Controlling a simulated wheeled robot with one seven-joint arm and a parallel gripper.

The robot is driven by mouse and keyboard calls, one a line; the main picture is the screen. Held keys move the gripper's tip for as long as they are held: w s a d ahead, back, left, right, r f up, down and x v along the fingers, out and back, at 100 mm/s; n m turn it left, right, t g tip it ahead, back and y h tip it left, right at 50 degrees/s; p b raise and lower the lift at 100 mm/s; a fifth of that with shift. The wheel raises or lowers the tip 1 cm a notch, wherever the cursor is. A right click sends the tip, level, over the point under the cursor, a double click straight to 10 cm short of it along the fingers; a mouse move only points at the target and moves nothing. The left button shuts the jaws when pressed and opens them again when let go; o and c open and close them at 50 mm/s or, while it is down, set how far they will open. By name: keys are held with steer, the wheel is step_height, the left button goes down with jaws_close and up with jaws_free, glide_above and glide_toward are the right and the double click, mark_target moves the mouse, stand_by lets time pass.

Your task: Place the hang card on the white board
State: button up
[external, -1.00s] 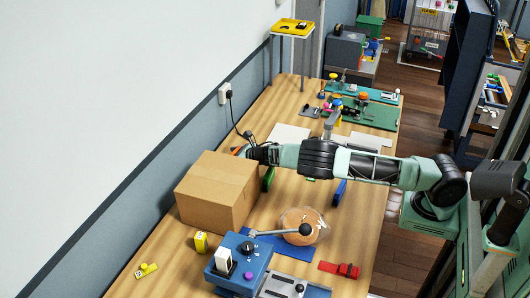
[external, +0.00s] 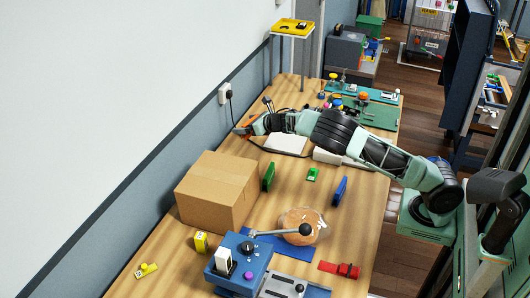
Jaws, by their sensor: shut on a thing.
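My gripper (external: 247,125) is at the wall side of the table, beyond the cardboard box and near the black cable. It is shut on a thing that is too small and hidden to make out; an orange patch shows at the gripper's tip. I cannot tell whether that is the hang card. A flat white board (external: 286,144) lies on the table just right of and below the gripper. The large white wall surface (external: 110,100) rises on the left, above a dark strip; I cannot tell which of these is the white board of the task.
A cardboard box (external: 217,192) stands near the wall. A green upright piece (external: 268,176), a small green part (external: 313,174) and a blue upright piece (external: 340,190) stand to its right. A wall socket (external: 225,93) with a cable is close to my gripper. A yellow tray stand (external: 292,29) is behind.

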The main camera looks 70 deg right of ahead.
steer(key=s+d+m+g+h+b, duration=0.1)
steer(key=s+d+m+h+b, duration=0.1)
steer(key=s+d, duration=0.85)
glide_above(282, 140)
step_height(282, 140, down, 5)
steer(key=shift+s+d+f, duration=0.1)
steer(key=shift+f, duration=2.15)
steer(key=shift+f+b, duration=0.2)
steer(key=shift+b, duration=0.15)
steer(key=o, duration=0.6)
steer(key=shift+o, duration=0.4)
